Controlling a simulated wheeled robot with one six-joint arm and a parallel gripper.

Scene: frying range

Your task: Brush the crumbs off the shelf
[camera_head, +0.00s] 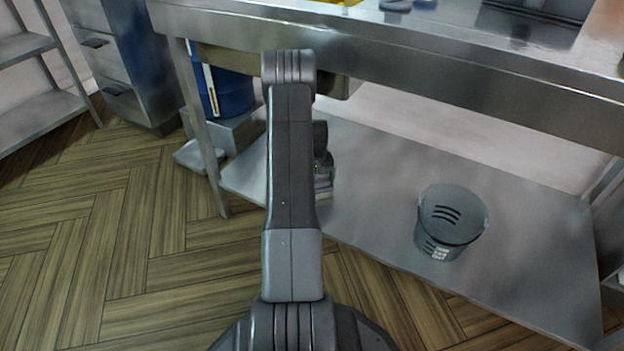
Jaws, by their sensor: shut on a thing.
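My gripper (323,178) is low over the left part of the shelf, largely hidden behind my own arm. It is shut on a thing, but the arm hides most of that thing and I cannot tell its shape. I cannot tell whether it touches the shelf.
A grey slotted bucket (450,222) stands on the shelf right of my arm. The steel worktable top (440,50) overhangs the shelf. A table leg (205,135) and a blue container (232,92) are at left. The wood floor (110,220) is clear at front left.

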